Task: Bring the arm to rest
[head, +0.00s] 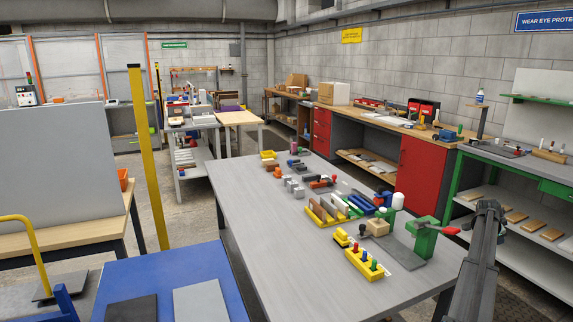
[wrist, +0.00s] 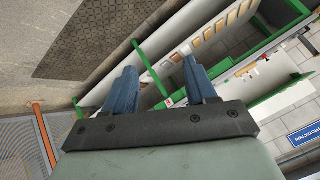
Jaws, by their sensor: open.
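My gripper (wrist: 160,76) shows in the wrist view with its two blue fingers spread apart and nothing between them. Beyond the fingers are a green-framed bench and the floor, seen tilted; the fingers appear to touch nothing. In the head view a dark grey part of my arm (head: 475,262) stands raised at the right, beside the right edge of the grey table (head: 265,230). The fingers cannot be made out in the head view.
The table bears a yellow block with coloured pegs (head: 364,264), a green clamp (head: 425,238), a yellow rack (head: 327,212) and several small parts. A green-framed bench (head: 455,190) stands at the right. A blue table (head: 175,275) is at front left. The table's near left is clear.

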